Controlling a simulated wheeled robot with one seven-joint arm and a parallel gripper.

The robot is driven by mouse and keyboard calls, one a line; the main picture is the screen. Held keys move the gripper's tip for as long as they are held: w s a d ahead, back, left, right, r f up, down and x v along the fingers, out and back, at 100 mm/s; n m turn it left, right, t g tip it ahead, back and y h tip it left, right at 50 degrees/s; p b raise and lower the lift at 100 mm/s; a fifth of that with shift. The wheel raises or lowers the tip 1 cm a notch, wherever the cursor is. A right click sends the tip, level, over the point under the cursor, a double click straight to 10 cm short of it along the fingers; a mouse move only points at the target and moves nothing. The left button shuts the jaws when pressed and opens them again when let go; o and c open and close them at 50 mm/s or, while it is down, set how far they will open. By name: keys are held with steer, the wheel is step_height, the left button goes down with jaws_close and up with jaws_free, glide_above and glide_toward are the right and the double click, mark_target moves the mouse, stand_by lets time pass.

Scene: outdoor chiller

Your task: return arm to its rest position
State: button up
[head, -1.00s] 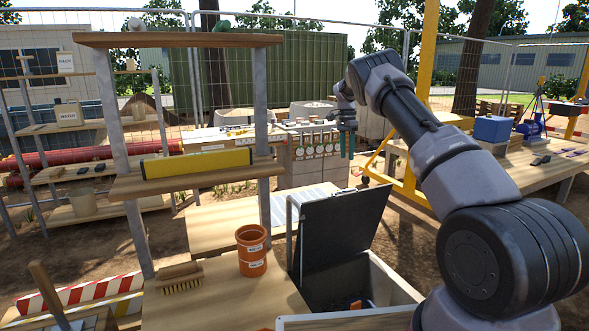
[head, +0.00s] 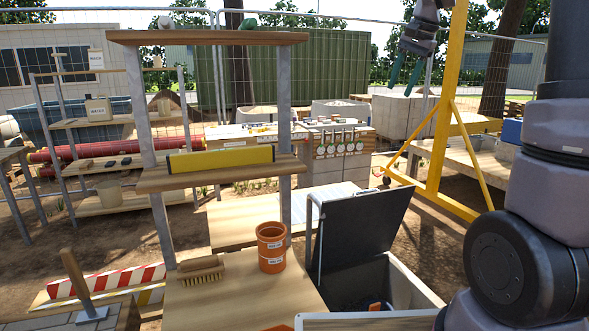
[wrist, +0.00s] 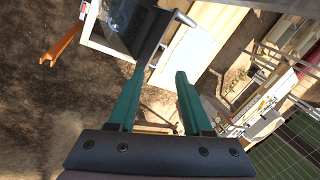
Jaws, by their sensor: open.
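My gripper (head: 405,72) is raised high at the top right of the head view, with its green fingers pointing down. In the wrist view my gripper (wrist: 159,82) shows two green fingers spread apart with nothing between them. It hangs in free air, apart from the shelf, crate and tables. My arm rises along the right edge of the head view, its upper links bent and partly out of frame.
A wooden shelf (head: 205,38) holds a yellow bar (head: 220,158). An orange cup (head: 271,247) and a brush (head: 200,269) are on the bench. A crate with an open dark lid (head: 362,237) stands beside it. A yellow frame (head: 438,135) stands behind.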

steer(key=s+a+f+n+t, duration=0.1)
steer(key=s+n+t, duration=0.1)
steer(key=s, duration=1.1)
steer(key=s+a+f+n+t, duration=0.2)
steer(key=s, duration=1)
steer(key=shift+s+a+f+n, duration=0.2)
steer(key=shift+s+a+n, duration=0.1)
steer(key=shift+s+n, duration=0.1)
